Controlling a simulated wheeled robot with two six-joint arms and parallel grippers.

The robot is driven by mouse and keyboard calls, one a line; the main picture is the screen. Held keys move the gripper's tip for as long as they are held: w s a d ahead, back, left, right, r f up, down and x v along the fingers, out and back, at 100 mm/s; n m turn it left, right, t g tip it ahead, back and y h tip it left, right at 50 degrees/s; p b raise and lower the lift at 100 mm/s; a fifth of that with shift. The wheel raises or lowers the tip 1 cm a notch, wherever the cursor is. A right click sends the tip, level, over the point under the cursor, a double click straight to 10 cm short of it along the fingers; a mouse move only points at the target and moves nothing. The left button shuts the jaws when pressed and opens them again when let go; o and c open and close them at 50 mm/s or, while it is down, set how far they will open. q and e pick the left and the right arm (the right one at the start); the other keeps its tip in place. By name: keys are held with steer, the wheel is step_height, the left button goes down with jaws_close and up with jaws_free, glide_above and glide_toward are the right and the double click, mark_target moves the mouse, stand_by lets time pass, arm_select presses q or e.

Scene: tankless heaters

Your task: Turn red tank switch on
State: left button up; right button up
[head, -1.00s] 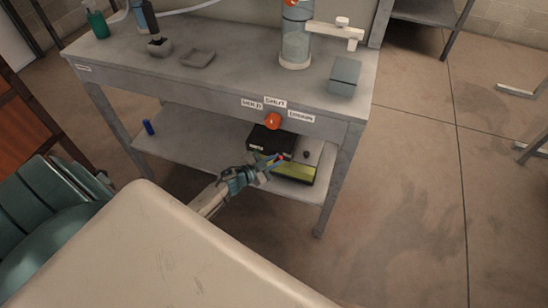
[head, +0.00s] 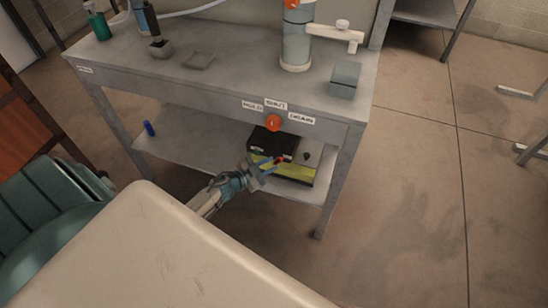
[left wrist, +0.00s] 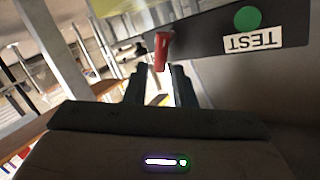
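A small red switch lever (left wrist: 162,50) stands out from a dark panel in the left wrist view, between or just past my finger tips. In the head view its red tip (head: 281,158) shows at the black and yellow-green unit (head: 296,172) on the lower shelf. My left gripper (head: 268,167) reaches in at the front of this unit. In the left wrist view its two fingers (left wrist: 164,78) are apart, one on each side of the lever's line, with a gap between them. I cannot tell whether they touch it. My right gripper is not in view.
A green button (left wrist: 248,18) and a TEST label (left wrist: 252,42) sit right of the lever. An orange knob (head: 274,122) is on the bench edge above the unit. The bench top (head: 235,85) overhangs the shelf (head: 185,150). A blue cylinder (head: 149,128) stands at left.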

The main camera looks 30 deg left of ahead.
arm_select(q)
steer(key=v, duration=0.8)
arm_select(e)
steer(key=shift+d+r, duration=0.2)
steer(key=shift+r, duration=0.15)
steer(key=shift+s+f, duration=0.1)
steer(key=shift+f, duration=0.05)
